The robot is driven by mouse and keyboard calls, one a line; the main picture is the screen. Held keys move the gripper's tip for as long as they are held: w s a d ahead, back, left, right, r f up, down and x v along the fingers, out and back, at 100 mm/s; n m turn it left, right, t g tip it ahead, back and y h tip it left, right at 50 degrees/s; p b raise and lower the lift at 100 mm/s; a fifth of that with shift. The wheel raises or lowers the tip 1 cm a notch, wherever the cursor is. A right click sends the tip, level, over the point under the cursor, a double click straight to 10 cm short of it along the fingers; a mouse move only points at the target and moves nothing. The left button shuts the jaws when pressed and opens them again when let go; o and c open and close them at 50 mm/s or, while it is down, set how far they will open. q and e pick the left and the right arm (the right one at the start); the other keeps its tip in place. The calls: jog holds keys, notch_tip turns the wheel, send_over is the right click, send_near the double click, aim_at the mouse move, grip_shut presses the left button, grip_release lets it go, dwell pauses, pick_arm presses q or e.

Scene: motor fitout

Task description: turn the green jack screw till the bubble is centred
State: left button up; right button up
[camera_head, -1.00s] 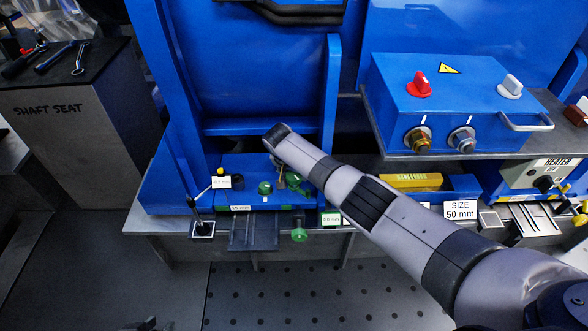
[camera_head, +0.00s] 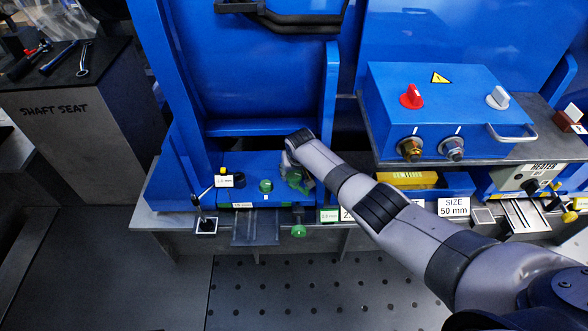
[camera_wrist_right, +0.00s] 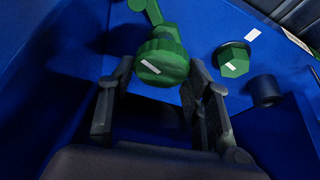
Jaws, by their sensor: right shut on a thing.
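The green jack screw has a ribbed green head with a white mark (camera_wrist_right: 163,57), between the fingers of my right gripper (camera_wrist_right: 153,80) in the right wrist view. The right gripper is shut on this head. In the head view the right gripper (camera_head: 292,170) points down at the blue base, and its wrist partly hides the green head (camera_head: 299,181). A second green hex head (camera_wrist_right: 235,60) stands beside it in the wrist view and shows left of the gripper (camera_head: 266,186) in the head view. I cannot make out a bubble. My left gripper is not in view.
A green knob (camera_head: 299,231) hangs at the bench's front edge. A black-knobbed lever (camera_head: 203,208) stands at the left. A dark cylinder (camera_wrist_right: 265,90) sits near the hex head. A blue control box (camera_head: 440,110) and yellow block (camera_head: 407,178) are to the right.

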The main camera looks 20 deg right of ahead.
jog(key=shift+n, duration=0.4)
jog(key=shift+w, duration=0.1)
jog(key=o, duration=1.1)
jog(key=shift+o, duration=0.2)
jog(key=shift+r, duration=0.1)
jog(key=v, duration=0.7)
jog(key=shift+r, duration=0.15)
jog(key=shift+d, duration=0.1)
